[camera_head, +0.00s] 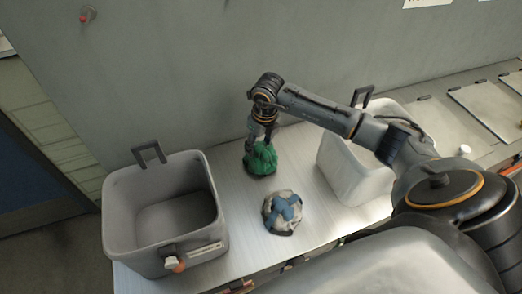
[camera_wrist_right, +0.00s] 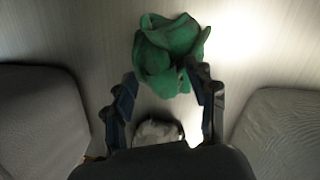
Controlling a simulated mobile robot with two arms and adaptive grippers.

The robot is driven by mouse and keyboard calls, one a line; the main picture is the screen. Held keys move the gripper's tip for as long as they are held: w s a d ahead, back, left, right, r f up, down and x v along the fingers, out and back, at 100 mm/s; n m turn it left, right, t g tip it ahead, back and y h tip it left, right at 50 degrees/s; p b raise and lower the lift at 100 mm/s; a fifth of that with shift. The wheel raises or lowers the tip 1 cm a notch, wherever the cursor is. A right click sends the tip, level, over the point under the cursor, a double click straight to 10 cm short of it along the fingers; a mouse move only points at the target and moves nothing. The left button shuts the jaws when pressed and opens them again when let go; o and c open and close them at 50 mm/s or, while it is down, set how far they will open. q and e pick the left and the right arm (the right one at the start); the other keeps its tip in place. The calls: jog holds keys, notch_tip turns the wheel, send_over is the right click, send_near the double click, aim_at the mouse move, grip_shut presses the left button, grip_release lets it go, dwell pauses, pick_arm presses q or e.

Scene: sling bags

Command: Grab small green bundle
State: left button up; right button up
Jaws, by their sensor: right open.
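The small green bundle (camera_head: 261,159) sits on the metal table near the wall, between two bins. In the right wrist view the green bundle (camera_wrist_right: 170,52) lies just beyond the fingertips, a little right of centre. My right gripper (camera_head: 262,138) points down over the bundle from above. In the right wrist view my right gripper (camera_wrist_right: 160,82) has its two fingers spread apart with nothing held between them. The right finger overlaps the bundle's lower edge in that view; I cannot tell whether it touches. My left gripper is not in view.
A grey and blue bundle (camera_head: 283,212) sits on the table (camera_head: 240,237) in front of the green one. An empty grey bin (camera_head: 112,215) stands at left. A pale bin (camera_head: 340,178) stands at right, partly hidden by my arm. The wall (camera_head: 200,75) rises behind.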

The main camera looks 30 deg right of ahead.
jog(key=shift+w+f, duration=0.1)
jog(key=shift+f, duration=0.4)
grip_shut()
jog(key=shift+r, duration=0.1)
